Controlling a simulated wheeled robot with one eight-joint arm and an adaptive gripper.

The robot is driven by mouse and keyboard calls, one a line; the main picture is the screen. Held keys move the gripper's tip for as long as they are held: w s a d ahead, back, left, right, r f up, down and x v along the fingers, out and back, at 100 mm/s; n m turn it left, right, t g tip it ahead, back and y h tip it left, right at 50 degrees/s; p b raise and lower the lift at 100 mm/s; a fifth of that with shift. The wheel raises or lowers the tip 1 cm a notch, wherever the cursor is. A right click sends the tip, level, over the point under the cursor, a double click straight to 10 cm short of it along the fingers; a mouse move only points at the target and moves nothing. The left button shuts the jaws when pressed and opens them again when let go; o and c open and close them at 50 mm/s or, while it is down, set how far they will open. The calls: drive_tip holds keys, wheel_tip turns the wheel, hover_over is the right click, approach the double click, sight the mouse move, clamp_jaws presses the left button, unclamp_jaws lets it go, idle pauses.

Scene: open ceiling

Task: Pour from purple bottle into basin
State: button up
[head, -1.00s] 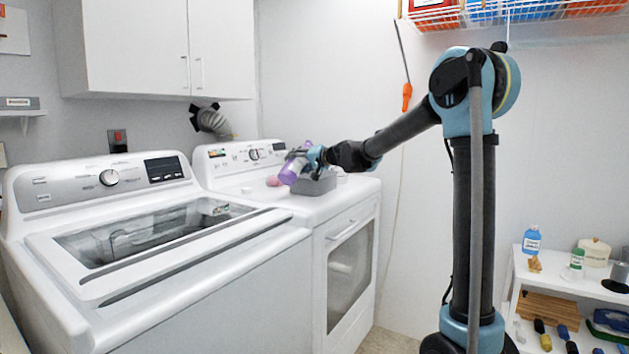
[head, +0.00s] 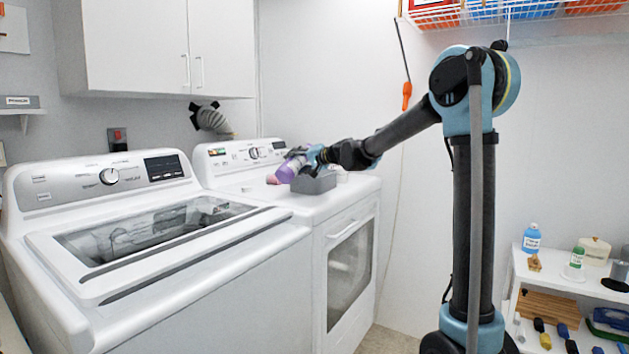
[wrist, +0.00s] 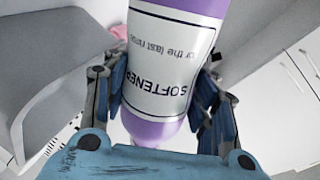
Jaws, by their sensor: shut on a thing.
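The purple bottle (head: 291,169) with a white "SOFTENER" label is tilted in my gripper, above the top of the right-hand machine. My gripper (head: 308,157) is shut around it. In the wrist view the bottle (wrist: 150,130) lies between the two blue-black fingers of my gripper (wrist: 165,100), its label readable. The grey basin (head: 316,184) stands on the machine's top, just below and right of the bottle. The basin (wrist: 45,70) looks to be the grey shape at the left of the wrist view. No liquid stream is visible, and the basin's inside is hidden.
A small pink object (head: 273,180) lies left of the basin. The washer (head: 150,270) is at the left, and cabinets (head: 155,50) hang above. A white shelf (head: 560,280) with bottles and tools stands at the right.

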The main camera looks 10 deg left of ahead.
drive_tip(key=shift+s+m+g+p, duration=0.2)
drive_tip(key=shift+m+g+p, duration=0.2)
drive_tip(key=shift+m, duration=0.4)
idle(0.5)
drive_tip(key=shift+w+d+r+m+g, duration=0.1)
drive_tip(key=shift+w+m+g, duration=0.3)
drive_tip(key=shift+m, duration=0.3)
idle(0.4)
drive_tip(key=shift+w+r+m+g+y+p, duration=0.15)
drive_tip(key=shift+m+g+y+p, duration=0.15)
drive_tip(key=shift+m+p, duration=0.4)
idle(0.7)
drive_tip(key=shift+w+d+m+g+y+p, duration=0.2)
drive_tip(key=shift+w+m+p, duration=0.1)
drive_tip(key=shift+m, duration=0.35)
drive_tip(key=shift+w+d+m+g+y+p, duration=0.1)
drive_tip(key=shift+w+m+g+p, duration=0.15)
drive_tip(key=shift+m, duration=0.4)
idle(1.2)
drive_tip(key=shift+s, duration=0.1)
drive_tip(key=shift+s+a+n+t, duration=0.25)
drive_tip(key=shift+s+n+t, duration=0.15)
drive_tip(key=shift+n, duration=0.4)
drive_tip(key=shift+s+n+t+h, duration=0.15)
drive_tip(key=shift+n+t+h, duration=0.35)
drive_tip(key=shift+n, duration=0.6)
